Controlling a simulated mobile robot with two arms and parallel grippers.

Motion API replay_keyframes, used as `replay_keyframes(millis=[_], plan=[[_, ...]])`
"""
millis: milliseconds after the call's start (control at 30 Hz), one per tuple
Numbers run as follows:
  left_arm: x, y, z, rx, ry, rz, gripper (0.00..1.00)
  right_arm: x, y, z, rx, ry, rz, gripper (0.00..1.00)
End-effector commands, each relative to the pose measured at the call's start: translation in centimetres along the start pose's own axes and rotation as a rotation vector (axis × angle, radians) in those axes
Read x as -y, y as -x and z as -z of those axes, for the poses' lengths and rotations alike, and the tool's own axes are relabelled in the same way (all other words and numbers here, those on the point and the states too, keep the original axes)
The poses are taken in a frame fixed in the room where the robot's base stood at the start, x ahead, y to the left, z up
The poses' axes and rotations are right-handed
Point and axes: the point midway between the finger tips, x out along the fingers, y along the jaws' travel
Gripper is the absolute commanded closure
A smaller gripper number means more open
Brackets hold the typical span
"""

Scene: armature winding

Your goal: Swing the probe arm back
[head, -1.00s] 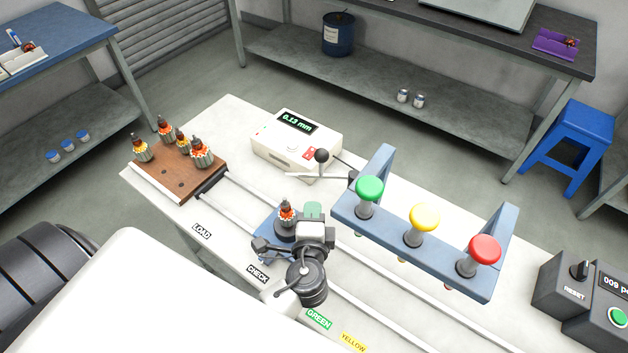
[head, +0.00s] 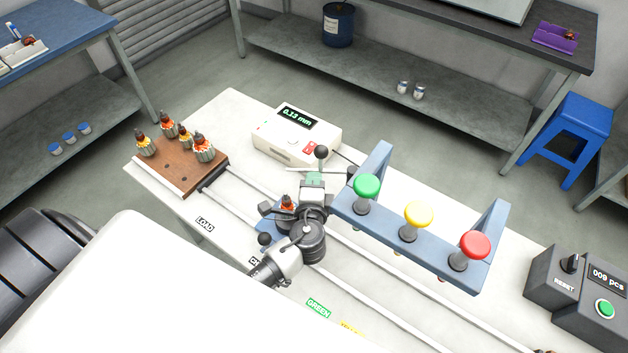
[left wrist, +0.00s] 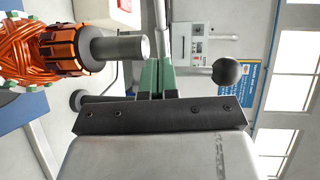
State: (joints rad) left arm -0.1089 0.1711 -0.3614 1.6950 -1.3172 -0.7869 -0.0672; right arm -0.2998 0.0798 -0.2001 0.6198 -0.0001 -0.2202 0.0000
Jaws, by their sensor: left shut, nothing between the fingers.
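The probe arm, a thin rod with a black ball knob (head: 321,152), stands in front of the white gauge box (head: 290,140), whose display reads 0.13 mm. In the left wrist view the ball knob (left wrist: 230,72) is to the right of the fingers, apart from them. My left gripper (head: 314,179) is just short of the probe arm, shut and empty; its green fingers (left wrist: 155,77) are together in the left wrist view. An armature (head: 288,203) with orange windings sits beside my gripper, partly hidden by it; its shaft and coils (left wrist: 50,45) show at the left of the wrist view.
A blue rack (head: 400,238) with green, yellow and red knobs stands close on the right. A wooden tray (head: 186,178) with several armatures is at the left end of the rails. A control box with a RESET switch (head: 570,265) stands at the far right.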

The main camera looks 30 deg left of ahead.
Motion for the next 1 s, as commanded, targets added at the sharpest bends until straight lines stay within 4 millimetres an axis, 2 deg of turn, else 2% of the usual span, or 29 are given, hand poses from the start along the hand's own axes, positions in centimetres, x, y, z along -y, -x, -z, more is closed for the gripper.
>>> replay_keyframes(millis=[233, 700, 1000], plan=[[0.1, -1.1, -0.5, -0.112, -0.016, 0.004, 1.0, 0.0, -0.7, -0.1, 0.001, 0.0, 0.0, 0.57], [0.4, -4.3, -0.5, -0.104, -0.01, 0.002, 1.0, 0.1, -2.4, -0.3, 0.001, -0.001, 0.001, 0.57], [0.7, -5.4, -0.4, -0.103, -0.011, 0.003, 1.0, 0.1, -2.8, -0.3, 0.0, -0.001, 0.001, 0.57]])
